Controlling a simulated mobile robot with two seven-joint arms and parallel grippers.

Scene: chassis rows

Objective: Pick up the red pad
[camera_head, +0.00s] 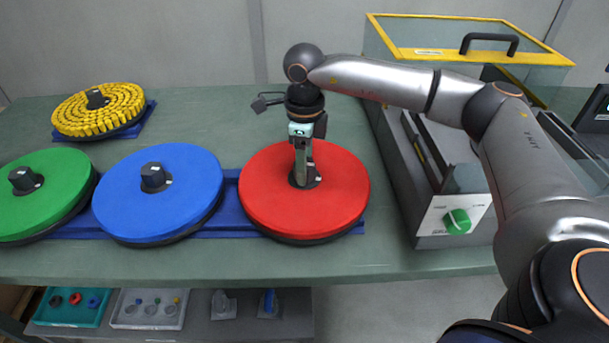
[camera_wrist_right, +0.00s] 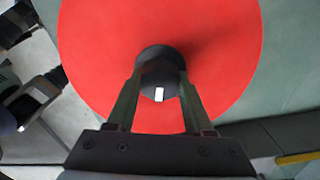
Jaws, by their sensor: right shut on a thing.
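The red pad (camera_head: 340,196) is a round red disc with a dark underside and a black knob at its centre. It sits at the right end of the blue base rail (camera_head: 231,216) on the green table. In the right wrist view the red pad (camera_wrist_right: 95,40) fills the middle, with its black knob (camera_wrist_right: 160,68) between my fingers. My right gripper (camera_head: 304,178) comes down from above and is shut on that knob; in the wrist view the right gripper (camera_wrist_right: 160,88) has a finger on each side of it. My left gripper is not in view.
A blue disc (camera_head: 190,185) and a green disc (camera_head: 45,195) stand to the left along the rail. A yellow segmented disc (camera_head: 100,110) is behind them. A grey machine (camera_head: 435,225) with a yellow-framed lid (camera_head: 450,52) stands at the right. Trays (camera_head: 150,308) sit on a lower shelf.

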